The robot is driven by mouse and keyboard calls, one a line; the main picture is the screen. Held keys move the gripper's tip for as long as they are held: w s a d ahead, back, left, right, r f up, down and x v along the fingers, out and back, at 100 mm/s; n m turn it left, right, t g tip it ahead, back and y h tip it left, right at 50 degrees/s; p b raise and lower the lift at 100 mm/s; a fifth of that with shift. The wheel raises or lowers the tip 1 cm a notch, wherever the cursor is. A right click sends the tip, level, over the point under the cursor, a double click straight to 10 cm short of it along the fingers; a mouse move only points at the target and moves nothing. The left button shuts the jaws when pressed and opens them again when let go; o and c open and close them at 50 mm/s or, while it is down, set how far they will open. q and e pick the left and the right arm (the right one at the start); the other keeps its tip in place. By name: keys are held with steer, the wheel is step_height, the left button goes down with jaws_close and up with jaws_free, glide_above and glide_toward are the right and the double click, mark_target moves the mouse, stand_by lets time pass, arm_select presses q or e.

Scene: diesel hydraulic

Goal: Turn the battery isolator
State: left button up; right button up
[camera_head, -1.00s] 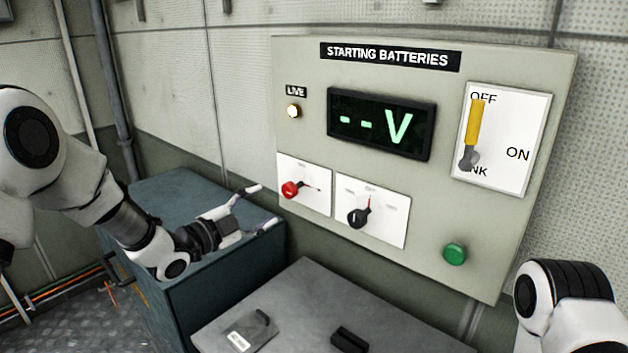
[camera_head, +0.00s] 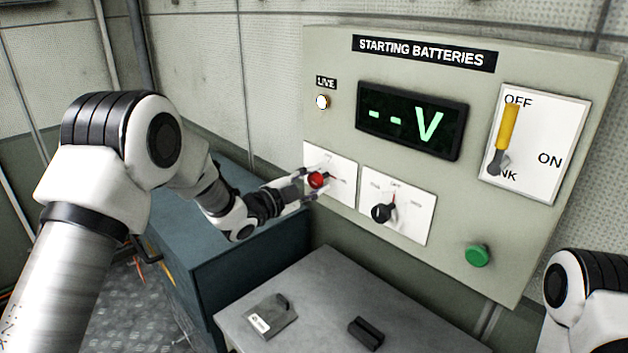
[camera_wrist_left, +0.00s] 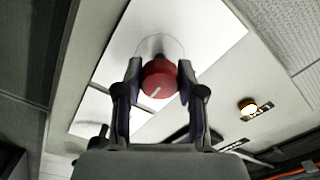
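A red rotary knob (camera_head: 316,180) sits on a white plate at the panel's lower left; I take it for the battery isolator, though its label is unreadable. My left gripper (camera_head: 312,184) is at this knob, with one finger on each side. In the left wrist view the red knob (camera_wrist_left: 159,80) shows between the fingertips (camera_wrist_left: 159,75), its white mark slanting to the lower left. Any gap at the fingers is too small to judge, so I cannot tell whether they grip it. My right gripper is out of view.
The panel (camera_head: 440,240) also carries a black knob (camera_head: 382,213), a green button (camera_head: 477,256), a yellow-handled lever (camera_head: 507,127), a lit LIVE lamp (camera_head: 322,102) and a display (camera_head: 412,120) reading "--V". A grey box (camera_head: 320,300) stands below, beside a blue cabinet (camera_head: 250,260).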

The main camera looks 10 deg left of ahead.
arm_select(q)
steer(key=shift+c, duration=1.4)
steer(key=shift+n, duration=0.3)
steer(key=n, duration=0.3)
steer(key=shift+r, duration=0.15)
steer(key=n, duration=0.4)
steer(key=shift+p, duration=0.4)
steer(key=n+p, duration=0.1)
steer(key=n, duration=0.4)
steer(key=shift+r+p, duration=0.1)
steer(key=shift+p, duration=0.2)
steer(key=n+p, duration=0.1)
steer(key=n, duration=0.4)
steer(key=shift+n, duration=0.3)
